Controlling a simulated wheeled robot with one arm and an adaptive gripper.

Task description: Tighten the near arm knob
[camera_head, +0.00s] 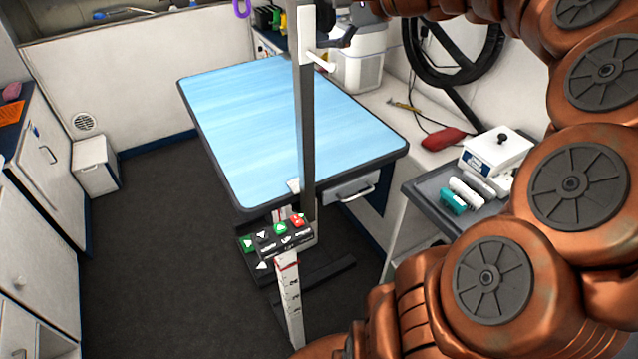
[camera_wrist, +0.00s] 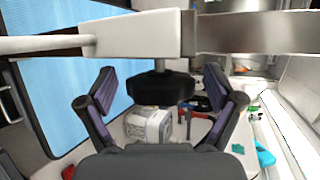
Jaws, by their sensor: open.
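In the wrist view, a round black knob (camera_wrist: 160,88) sits on a short stem against a white clamp block (camera_wrist: 137,36). My gripper (camera_wrist: 159,84) is open, with one purple-padded finger on each side of the knob. Gaps show between both fingers and the knob, so neither appears to touch it. In the head view, the white clamp (camera_head: 308,36) is on the upper part of the grey post (camera_head: 306,130) beside the blue grooming table (camera_head: 235,120). Dark parts beside the clamp are small there, and I cannot separate knob from fingers.
A control box (camera_head: 282,238) with coloured buttons and a ruled white column (camera_head: 289,300) stand at the table's near end. A grey tray (camera_head: 430,188) on the right holds bottles and a white device (camera_head: 497,150). Dark floor (camera_head: 150,220) is clear to the left.

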